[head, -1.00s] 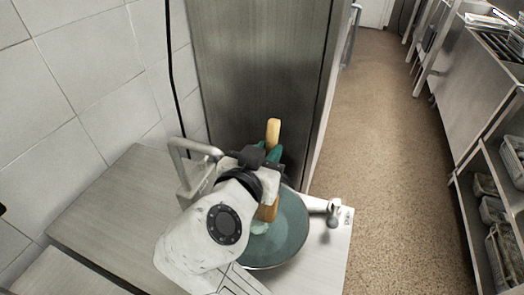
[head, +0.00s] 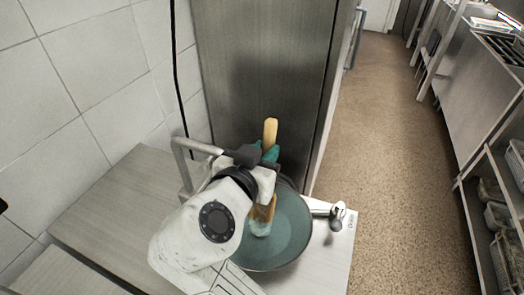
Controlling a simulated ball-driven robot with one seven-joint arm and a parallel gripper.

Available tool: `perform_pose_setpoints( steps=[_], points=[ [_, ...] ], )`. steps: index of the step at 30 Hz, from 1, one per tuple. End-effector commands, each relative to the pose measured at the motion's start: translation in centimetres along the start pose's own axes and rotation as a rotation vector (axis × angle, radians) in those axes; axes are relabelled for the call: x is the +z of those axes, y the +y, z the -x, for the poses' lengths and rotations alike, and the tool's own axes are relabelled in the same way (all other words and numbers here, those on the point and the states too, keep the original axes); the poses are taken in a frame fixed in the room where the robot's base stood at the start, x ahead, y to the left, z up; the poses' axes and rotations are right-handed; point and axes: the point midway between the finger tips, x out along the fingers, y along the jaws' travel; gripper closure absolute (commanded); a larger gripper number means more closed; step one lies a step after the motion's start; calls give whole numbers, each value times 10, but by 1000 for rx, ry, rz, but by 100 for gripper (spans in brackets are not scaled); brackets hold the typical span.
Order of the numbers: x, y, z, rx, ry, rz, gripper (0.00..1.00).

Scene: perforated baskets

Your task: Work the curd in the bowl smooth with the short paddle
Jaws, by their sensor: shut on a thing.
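The bowl (head: 291,238) is round and teal-green inside and stands on the counter near the bottom middle. My gripper (head: 268,160) is above the bowl's left rear part, with its teal fingers shut on the short paddle (head: 270,131). The paddle is yellowish wood; its handle end sticks up past the fingers and its lower end reaches down into the bowl. A pale lump, which looks like curd (head: 260,229), is at the paddle's lower end. My arm hides the left side of the bowl.
A light counter (head: 110,212) extends left of the bowl to a tiled wall. A tall metal cabinet (head: 262,70) stands close behind. A metal fitting (head: 338,211) is right of the bowl. The floor aisle is clear; shelving with baskets (head: 497,215) stands at the far right.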

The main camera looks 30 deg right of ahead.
Motion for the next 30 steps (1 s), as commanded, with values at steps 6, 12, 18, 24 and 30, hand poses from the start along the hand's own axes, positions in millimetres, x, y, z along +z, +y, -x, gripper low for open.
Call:
perform_pose_setpoints(
  steps=[6, 12, 18, 24, 30],
  points=[
    [1, 9, 0, 6, -5, 9, 100],
    [0, 7, 0, 6, -3, 8, 100],
    [-2, -1, -1, 5, -2, 5, 100],
    [-4, -6, -1, 4, -1, 5, 100],
    [-3, -1, -1, 5, -1, 4, 100]
  ],
)
